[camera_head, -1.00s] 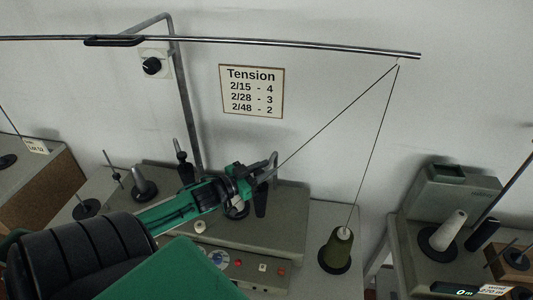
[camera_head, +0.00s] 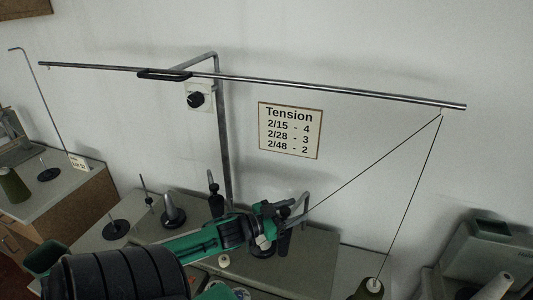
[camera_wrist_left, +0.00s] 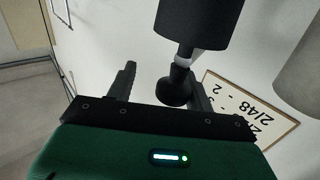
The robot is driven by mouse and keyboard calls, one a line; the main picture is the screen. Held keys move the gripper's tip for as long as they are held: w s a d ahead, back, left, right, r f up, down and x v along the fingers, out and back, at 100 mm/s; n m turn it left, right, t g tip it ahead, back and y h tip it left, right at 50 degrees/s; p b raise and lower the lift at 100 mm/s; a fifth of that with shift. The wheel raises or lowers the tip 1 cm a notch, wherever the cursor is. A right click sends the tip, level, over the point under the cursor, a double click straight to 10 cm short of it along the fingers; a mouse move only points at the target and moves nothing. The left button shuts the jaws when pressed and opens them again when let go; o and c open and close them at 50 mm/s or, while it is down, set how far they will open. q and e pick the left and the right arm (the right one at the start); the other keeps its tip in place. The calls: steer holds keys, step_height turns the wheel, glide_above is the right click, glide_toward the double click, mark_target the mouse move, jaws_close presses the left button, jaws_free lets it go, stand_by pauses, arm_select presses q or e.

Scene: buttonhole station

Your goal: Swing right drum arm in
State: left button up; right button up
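In the head view my left gripper (camera_head: 284,218) is over the grey machine (camera_head: 335,256), beside a bent metal bracket (camera_head: 304,206) and a dark upright part (camera_head: 284,240). In the left wrist view its two black fingers stand apart. A black ball-shaped knob (camera_wrist_left: 175,89) shows between them, nearer the right finger; contact cannot be told. A black cylinder (camera_wrist_left: 200,22) joins the knob by a pale neck. I cannot tell for certain which part is the right drum arm. My right gripper is not in view.
A long metal bar (camera_head: 330,90) on a bent post (camera_head: 225,130) spans above the machine. Thread runs from its right end to a cone (camera_head: 370,289) and towards the bracket. A tension sign (camera_head: 290,130) hangs on the wall. Other stations stand at both sides.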

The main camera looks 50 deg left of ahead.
arm_select(q)
steer(key=b+v, duration=0.3)
steer(key=v, duration=0.9)
steer(key=shift+s, duration=0.4)
